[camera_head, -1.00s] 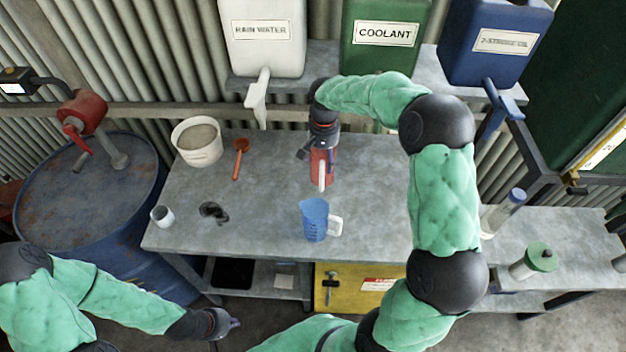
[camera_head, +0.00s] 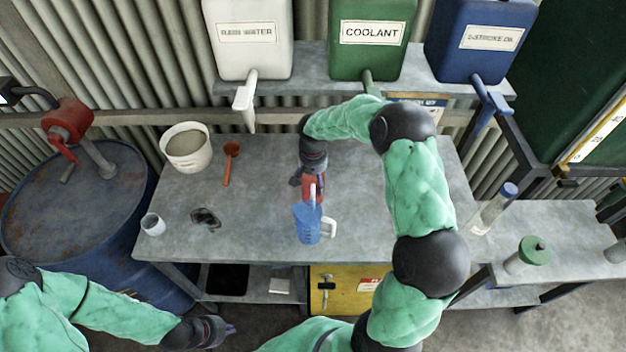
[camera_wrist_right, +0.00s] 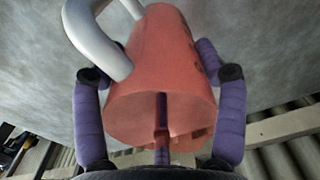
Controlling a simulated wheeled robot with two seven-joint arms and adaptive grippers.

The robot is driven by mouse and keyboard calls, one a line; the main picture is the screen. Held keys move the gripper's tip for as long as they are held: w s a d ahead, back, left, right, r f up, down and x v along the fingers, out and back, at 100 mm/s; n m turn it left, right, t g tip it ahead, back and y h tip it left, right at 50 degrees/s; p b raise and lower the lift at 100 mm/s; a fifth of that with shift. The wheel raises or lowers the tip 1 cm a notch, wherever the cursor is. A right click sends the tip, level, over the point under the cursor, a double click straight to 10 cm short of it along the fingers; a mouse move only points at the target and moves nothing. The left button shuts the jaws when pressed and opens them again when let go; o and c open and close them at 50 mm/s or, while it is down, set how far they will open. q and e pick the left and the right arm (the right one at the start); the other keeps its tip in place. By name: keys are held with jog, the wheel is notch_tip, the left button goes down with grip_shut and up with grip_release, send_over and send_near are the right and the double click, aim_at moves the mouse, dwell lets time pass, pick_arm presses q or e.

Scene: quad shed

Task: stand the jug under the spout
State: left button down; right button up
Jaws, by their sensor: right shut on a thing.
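My right gripper (camera_head: 312,182) is shut on a red jug with a white handle, over the middle of the bench. In the right wrist view the red jug (camera_wrist_right: 160,85) sits between the two purple fingers, its handle to the upper left. A blue measuring jug (camera_head: 306,228) with a white handle stands upright on the bench, just in front of the held jug; whether they touch cannot be told. White (camera_head: 245,98), green (camera_head: 369,84) and blue (camera_head: 488,98) spouts hang from the containers behind. My left gripper (camera_head: 229,328) is low at the left, its jaw opening unclear.
Rain water (camera_head: 247,55), coolant (camera_head: 368,55) and blue oil (camera_head: 478,60) containers stand on the raised shelf. A white bucket (camera_head: 187,158), orange scoop (camera_head: 229,165), small white cup (camera_head: 153,225) and dark stain occupy the bench's left. The bench right of the jugs (camera_head: 360,195) is clear.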

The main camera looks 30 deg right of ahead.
jog(key=shift+f, duration=0.1)
jog(key=o, duration=1.2)
